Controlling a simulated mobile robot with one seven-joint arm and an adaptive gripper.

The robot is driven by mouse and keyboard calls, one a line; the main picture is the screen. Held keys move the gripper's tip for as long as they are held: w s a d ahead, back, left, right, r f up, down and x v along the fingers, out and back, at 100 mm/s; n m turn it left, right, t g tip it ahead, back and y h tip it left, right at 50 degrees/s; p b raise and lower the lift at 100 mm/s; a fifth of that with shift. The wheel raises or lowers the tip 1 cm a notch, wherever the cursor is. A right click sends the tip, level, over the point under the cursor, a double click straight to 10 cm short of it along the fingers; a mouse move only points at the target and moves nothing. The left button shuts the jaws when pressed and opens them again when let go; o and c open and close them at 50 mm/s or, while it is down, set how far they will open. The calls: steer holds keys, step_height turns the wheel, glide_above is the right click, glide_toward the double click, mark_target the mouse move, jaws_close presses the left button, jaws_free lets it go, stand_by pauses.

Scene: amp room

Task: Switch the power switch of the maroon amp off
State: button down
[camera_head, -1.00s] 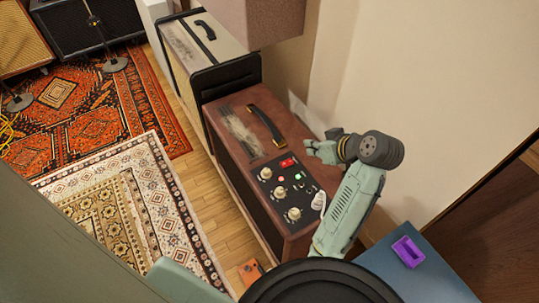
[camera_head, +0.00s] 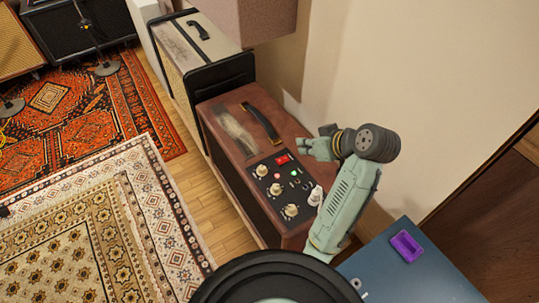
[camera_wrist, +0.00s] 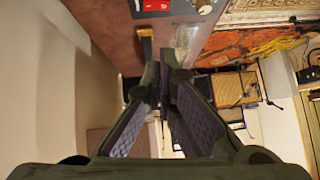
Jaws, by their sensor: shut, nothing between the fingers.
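The maroon amp (camera_head: 218,108) stands in the middle of the head view, with a black handle (camera_head: 261,124) on top. Its dark control panel carries white knobs, a red rocker switch (camera_head: 282,159) and small red and green lights. I cannot tell the switch's position. My gripper (camera_head: 311,147) is shut and empty, near the amp's right rear edge, to the right of the switch and apart from it. In the wrist view, my gripper (camera_wrist: 162,82) lies in front of the amp's maroon top (camera_wrist: 103,30); the red switch (camera_wrist: 137,6) is cut by the upper edge.
A cream-and-black amp (camera_head: 205,62) stands behind the maroon one. A beige wall (camera_head: 380,75) rises close to the right of my arm. A blue surface with a purple object (camera_head: 406,246) is at the lower right. Patterned rugs (camera_head: 110,215) cover the open floor at left.

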stand_by(0.4)
steer(key=b, duration=0.1)
glide_above(284, 162)
step_height(284, 162, down, 7)
steer(key=shift+w+d, duration=0.1)
steer(key=shift+d, duration=0.05)
step_height(284, 162, down, 3)
steer(key=shift+f, duration=0.5)
